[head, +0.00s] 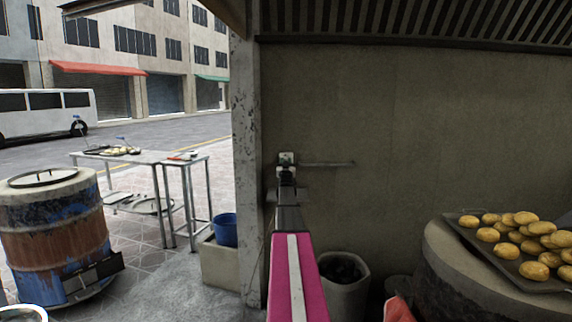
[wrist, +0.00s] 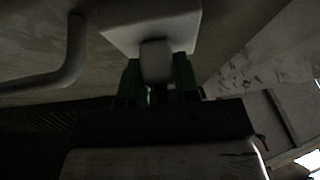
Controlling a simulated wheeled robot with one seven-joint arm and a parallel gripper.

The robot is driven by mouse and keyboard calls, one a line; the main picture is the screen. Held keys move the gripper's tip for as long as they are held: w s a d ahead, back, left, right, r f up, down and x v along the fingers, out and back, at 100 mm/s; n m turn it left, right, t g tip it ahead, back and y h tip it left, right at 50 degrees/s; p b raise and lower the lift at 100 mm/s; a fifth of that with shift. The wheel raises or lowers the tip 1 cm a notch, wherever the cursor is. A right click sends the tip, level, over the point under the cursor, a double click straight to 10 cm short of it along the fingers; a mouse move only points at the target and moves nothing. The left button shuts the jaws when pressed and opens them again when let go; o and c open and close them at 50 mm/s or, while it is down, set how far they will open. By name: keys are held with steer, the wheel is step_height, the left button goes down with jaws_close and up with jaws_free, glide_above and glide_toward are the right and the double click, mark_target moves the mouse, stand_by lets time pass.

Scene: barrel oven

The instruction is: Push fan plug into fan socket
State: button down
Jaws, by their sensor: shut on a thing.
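The fan socket is a pale box (head: 286,157) on the wall, at the upper end of my arm in the head view. It also fills the top middle of the wrist view (wrist: 120,22). My gripper (wrist: 156,68) has dark green fingers shut on the fan plug (wrist: 156,58), a small pale grey block. The plug overlaps the front of the socket in the wrist view. I cannot tell whether its pins are inside or a gap is left. In the head view my gripper (head: 287,175) is right at the socket, and the plug is too small to make out.
A thin conduit (head: 328,164) runs right from the socket along the wall. A concrete post (head: 247,150) stands close on the left. A bin (head: 343,285) is below. A tray of potatoes (head: 488,248) sits on a round oven at right. A barrel (head: 55,235) stands at left.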

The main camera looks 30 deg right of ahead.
steer(key=shift+w, duration=0.1)
steer(key=c, duration=0.8)
jaws_free()
steer(key=s+a, duration=0.2)
steer(key=s, duration=0.2)
steer(key=s+a+f, duration=0.1)
steer(key=s+a, duration=0.2)
steer(key=s, duration=0.2)
steer(key=s+a+f, duration=0.1)
steer(key=s+a, duration=0.2)
steer(key=s, duration=0.2)
steer(key=shift+a+f, duration=0.25)
